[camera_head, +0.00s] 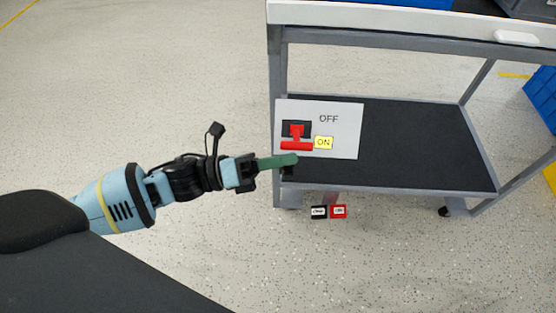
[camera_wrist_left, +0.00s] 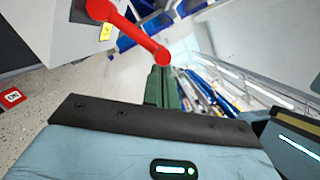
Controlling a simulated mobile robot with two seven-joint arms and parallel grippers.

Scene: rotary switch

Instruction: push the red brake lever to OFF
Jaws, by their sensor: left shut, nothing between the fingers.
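The red brake lever (camera_head: 297,140) is on a white panel (camera_head: 340,140) mounted at the left end of the cart. The panel has OFF printed in its upper part and a yellow ON label (camera_head: 323,142) beside the lever. The lever's red crossbar is low on the panel, level with the ON label. My left gripper (camera_head: 292,160) is shut and empty, its green fingers just below the crossbar. In the left wrist view the red lever (camera_wrist_left: 135,35) ends close to the green fingertips (camera_wrist_left: 162,70); I cannot tell whether they touch. My right gripper is not in view.
A grey cart with a dark lower shelf (camera_head: 420,150) stands around the panel. A black and a red small box (camera_head: 338,211) sit below the panel. Blue bins (camera_head: 543,95) are at the far right. The floor left of the cart is clear.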

